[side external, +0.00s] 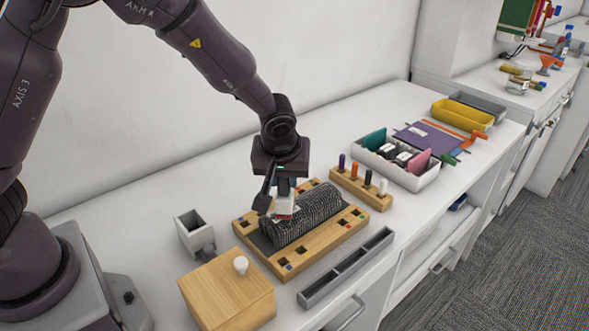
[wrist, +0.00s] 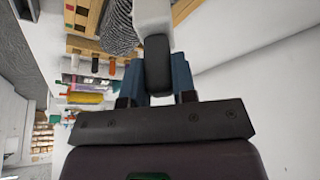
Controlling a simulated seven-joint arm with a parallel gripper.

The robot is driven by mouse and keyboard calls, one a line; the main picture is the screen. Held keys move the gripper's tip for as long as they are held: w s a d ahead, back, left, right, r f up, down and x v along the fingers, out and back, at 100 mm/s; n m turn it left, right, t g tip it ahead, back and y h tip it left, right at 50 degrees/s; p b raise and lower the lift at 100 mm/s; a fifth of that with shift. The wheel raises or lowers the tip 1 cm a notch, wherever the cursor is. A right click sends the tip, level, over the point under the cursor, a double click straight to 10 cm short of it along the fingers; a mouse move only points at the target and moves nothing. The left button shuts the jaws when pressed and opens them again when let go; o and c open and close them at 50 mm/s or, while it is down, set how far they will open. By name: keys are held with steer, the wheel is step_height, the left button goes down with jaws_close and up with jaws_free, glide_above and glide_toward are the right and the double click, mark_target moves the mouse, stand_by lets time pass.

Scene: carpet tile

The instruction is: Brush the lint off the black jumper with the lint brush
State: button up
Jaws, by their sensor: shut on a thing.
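The black jumper (side external: 312,212) appears as a dark, ribbed, rounded bundle on a wooden board (side external: 262,262); its ribbing also shows at the top of the wrist view (wrist: 119,28). My gripper (side external: 285,186) points down over the jumper's left end. In the wrist view its blue fingers (wrist: 158,72) are shut on the dark handle of the lint brush (wrist: 157,50), which has a pale part beyond it. In the side view a white and red part of the brush (side external: 283,208) is at the jumper's surface; I cannot tell whether it touches. Lint cannot be made out.
A small grey open box (side external: 195,235) and a wooden box with a white knob (side external: 228,292) stand left of the board. A long grey tray (side external: 347,267) lies in front. A marker rack (side external: 352,189) and a filled white bin (side external: 412,183) stand to the right.

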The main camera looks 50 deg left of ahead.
steer(key=shift+w, duration=4.95)
step_height(320, 180, up, 8)
stand_by(1.3)
